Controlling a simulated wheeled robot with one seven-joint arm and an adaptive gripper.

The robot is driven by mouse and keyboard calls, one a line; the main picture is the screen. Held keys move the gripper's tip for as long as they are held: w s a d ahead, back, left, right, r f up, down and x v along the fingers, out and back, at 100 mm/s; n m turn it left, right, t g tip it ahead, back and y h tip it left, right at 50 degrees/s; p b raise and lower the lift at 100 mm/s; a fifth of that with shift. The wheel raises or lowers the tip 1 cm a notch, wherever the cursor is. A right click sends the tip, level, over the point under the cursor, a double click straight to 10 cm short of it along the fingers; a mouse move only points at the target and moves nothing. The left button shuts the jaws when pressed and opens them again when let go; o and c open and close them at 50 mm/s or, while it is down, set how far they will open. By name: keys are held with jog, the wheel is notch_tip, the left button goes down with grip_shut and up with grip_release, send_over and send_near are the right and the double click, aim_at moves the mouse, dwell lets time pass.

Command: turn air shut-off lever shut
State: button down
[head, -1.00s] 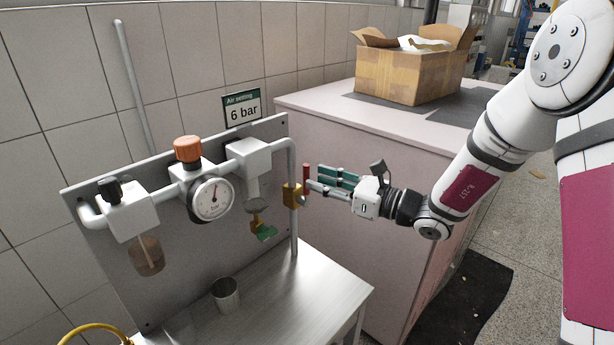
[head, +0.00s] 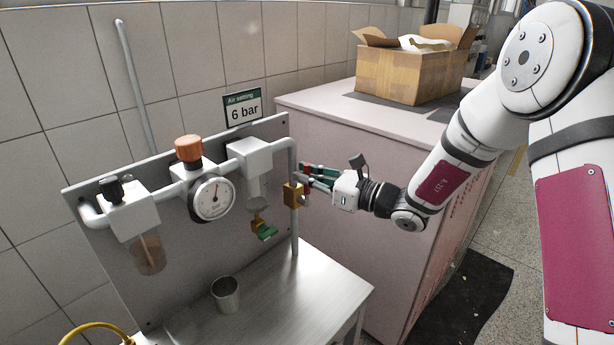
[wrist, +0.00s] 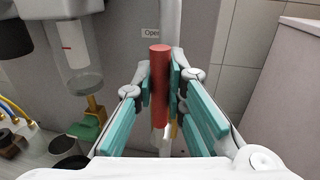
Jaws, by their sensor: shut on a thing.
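The shut-off valve has a brass body (head: 292,194) on the vertical grey pipe at the right end of the panel. Its red lever (wrist: 160,88) stands upright in the wrist view, between the teal finger pads. My gripper (wrist: 161,84) is shut on the lever, with a pad on each side of it. In the head view my gripper (head: 306,178) reaches in from the right, and its fingers hide most of the lever. A small label reading "Open" (wrist: 151,32) is on the panel behind the lever.
A pressure gauge (head: 211,198), an orange knob (head: 188,148) and a green-handled drain valve (head: 266,232) are left of the lever. A metal cup (head: 225,295) stands on the steel bench (head: 290,290). A pink cabinet (head: 380,165) with an open carton (head: 408,75) stands behind my arm.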

jog(key=shift+w+d, duration=0.1)
jog(key=w+d+f+m+t+p, duration=0.1)
jog(key=w+d+f+m+t, duration=0.1)
jog(key=m, duration=0.8)
jog(key=w+d+f+m+t, duration=0.2)
jog(key=f+m, duration=0.3)
jog(key=m, duration=0.5)
jog(key=shift+w+d+f+p, duration=0.3)
jog(key=shift+w+p, duration=0.1)
jog(key=shift+w, duration=0.45)
jog(key=shift+f, duration=0.1)
jog(key=c, duration=1.6)
grip_release()
